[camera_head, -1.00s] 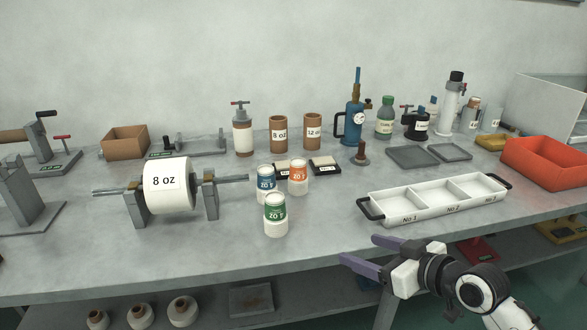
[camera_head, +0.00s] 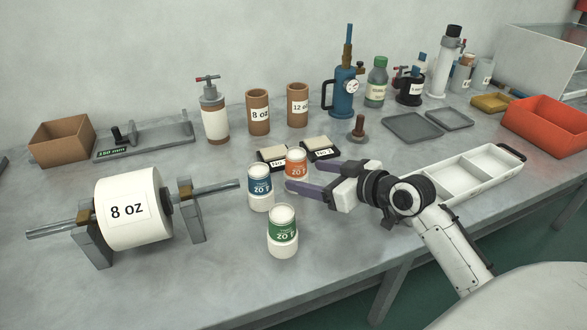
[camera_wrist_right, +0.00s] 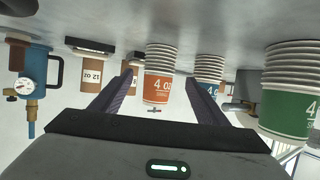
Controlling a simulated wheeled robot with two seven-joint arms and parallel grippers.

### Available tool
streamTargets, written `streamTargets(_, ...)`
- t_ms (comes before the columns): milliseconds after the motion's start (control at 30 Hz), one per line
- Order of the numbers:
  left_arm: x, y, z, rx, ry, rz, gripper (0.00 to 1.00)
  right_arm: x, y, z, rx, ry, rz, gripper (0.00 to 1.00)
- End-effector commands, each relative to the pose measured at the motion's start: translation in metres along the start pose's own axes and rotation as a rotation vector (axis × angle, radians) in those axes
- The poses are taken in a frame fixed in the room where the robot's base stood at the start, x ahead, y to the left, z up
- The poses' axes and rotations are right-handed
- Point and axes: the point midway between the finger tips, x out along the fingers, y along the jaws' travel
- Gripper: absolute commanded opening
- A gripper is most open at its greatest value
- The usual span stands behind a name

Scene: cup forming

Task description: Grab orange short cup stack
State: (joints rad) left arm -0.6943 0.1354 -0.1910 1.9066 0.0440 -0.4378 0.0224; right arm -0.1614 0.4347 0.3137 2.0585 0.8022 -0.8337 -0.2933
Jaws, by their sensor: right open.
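The orange short cup stack (camera_head: 296,166) stands on the bench, white with an orange label band. It also shows in the right wrist view (camera_wrist_right: 158,86), upside down, in the gap between the fingers and apart from them. My right gripper (camera_head: 301,177) is open and low over the bench, its fingertips pointing left, close to the orange stack on its near right side. The fingers partly hide the stack's base. My left gripper is not in view.
A blue cup stack (camera_head: 260,187) stands just left of the orange one, and a green stack (camera_head: 283,232) nearer the front. Black holders (camera_head: 320,149) lie behind. A white tray (camera_head: 512,150) is right, partly behind my arm. A paper roll (camera_head: 135,212) stands left.

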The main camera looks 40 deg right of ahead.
Motion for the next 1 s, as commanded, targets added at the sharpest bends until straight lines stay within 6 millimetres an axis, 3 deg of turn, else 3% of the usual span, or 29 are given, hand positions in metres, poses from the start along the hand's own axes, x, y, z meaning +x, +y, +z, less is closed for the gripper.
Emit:
streamTargets(167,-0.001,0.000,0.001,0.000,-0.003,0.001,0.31,0.014,0.000,0.000,0.002,0.000,0.000,0.68)
streamTargets(433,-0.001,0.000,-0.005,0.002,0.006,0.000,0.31,0.052,0.002,0.004,0.003,0.002,0.000,0.68)
streamTargets(767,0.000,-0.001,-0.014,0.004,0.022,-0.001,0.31,0.059,0.002,0.004,-0.001,-0.001,0.000,0.68)
streamTargets(1000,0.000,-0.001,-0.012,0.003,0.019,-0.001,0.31,0.059,0.002,0.005,0.000,-0.001,0.000,0.28)
